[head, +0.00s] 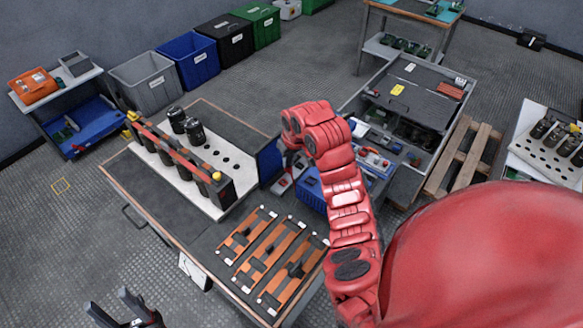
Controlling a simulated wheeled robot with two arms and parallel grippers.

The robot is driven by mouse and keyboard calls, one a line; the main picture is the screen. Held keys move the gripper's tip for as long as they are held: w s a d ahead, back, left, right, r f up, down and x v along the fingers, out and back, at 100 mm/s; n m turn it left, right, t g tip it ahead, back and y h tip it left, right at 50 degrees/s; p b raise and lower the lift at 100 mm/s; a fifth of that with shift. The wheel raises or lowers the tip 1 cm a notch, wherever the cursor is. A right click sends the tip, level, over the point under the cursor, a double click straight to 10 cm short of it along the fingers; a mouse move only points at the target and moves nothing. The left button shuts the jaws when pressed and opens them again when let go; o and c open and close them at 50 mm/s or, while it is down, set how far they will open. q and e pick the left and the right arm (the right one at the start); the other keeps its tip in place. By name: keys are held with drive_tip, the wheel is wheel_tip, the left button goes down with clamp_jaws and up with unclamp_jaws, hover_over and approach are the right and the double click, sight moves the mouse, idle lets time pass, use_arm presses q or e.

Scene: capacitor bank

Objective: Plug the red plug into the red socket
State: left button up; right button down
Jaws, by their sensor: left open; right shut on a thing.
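My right gripper (289,163) is mostly hidden by its red wrist. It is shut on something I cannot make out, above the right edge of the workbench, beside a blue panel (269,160). A small grey and reddish item (283,184) shows just below it; I cannot tell whether they touch. My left gripper (118,306) is open and empty at the bottom left, low in front of the workbench (160,205). I cannot pick out the red plug or the red socket for certain.
The capacitor rack (184,165) with dark cylinders and orange bars stands on the workbench. Orange strips (266,252) lie at its front right. A blue crate (313,190) and a grey cart (410,95) lie beyond my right arm. Bins line the back wall.

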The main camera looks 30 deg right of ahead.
drive_tip(key=shift+w+f+b, duration=0.1)
drive_tip(key=shift+w+b, duration=0.35)
drive_tip(key=shift+w, duration=0.2)
drive_tip(key=w+b, duration=0.2)
drive_tip(key=shift+w+d+b, duration=0.1)
drive_tip(key=shift+w+b, duration=0.25)
drive_tip(key=shift+f+b, duration=1.65)
drive_tip(key=shift+f, duration=3.05)
drive_tip(key=shift+f, duration=0.4)
drive_tip(key=c, duration=0.9)
unclamp_jaws()
